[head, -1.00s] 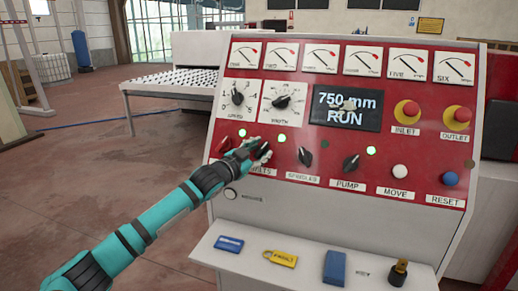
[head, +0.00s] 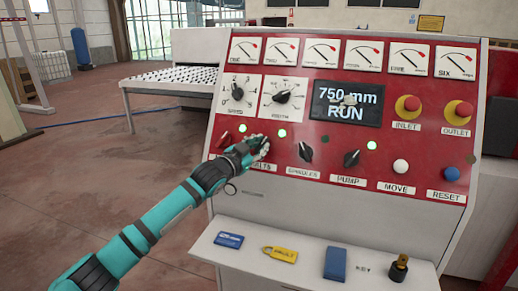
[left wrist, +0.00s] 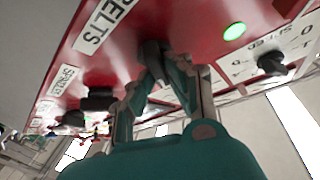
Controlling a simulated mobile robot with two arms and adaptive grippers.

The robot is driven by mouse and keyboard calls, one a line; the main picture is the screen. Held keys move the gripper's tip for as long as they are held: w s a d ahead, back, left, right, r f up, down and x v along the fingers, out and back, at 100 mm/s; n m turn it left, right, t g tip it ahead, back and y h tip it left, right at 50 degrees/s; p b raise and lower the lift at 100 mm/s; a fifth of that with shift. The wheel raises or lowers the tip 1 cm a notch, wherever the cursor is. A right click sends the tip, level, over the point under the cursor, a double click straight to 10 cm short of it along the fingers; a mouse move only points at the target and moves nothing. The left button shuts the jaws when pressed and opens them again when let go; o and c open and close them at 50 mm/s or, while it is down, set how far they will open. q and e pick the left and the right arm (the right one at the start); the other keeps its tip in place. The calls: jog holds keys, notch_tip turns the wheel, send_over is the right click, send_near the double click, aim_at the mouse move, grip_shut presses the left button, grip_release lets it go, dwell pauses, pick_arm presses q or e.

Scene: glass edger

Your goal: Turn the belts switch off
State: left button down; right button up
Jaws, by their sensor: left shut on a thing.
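The belts switch (left wrist: 152,52) is a dark knob on the red panel, beside the "BELTS" label (left wrist: 102,27) in the left wrist view. My left gripper (head: 260,145) has its fingertips at this switch and is shut on it; the fingers (left wrist: 160,72) close around the knob in the left wrist view. In the head view the gripper hides most of the switch and part of its label. A green lamp (left wrist: 234,31) is lit near the switch. The display (head: 345,106) reads "750 mm RUN". My right gripper is not in view.
The spindles knob (head: 305,151) and pump knob (head: 351,158) are to the right. The speed dial (head: 237,92) and width dial (head: 284,96) are above. Red inlet (head: 411,103) and outlet (head: 463,109) buttons stand out at the right.

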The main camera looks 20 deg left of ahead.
pick_arm(q)
jog(key=n+y+b, duration=0.2)
jog(key=n, duration=0.1)
jog(key=n+t+y+b, duration=0.1)
jog(key=n, duration=0.1)
jog(key=shift+d+f+b, duration=0.2)
jog(key=shift+f+b, duration=0.05)
jog(key=shift+b, duration=0.05)
jog(key=n+y+b, duration=0.1)
jog(key=n+y, duration=0.2)
jog(key=n, duration=0.2)
jog(key=shift+r+n, duration=0.1)
jog(key=shift+n, duration=0.2)
jog(key=shift+r+n+g+y+b, duration=0.15)
jog(key=shift+n+g+y+b, duration=0.4)
jog(key=shift+n+y, duration=1.55)
jog(key=shift+n+h, duration=0.4)
jog(key=shift+n, duration=0.2)
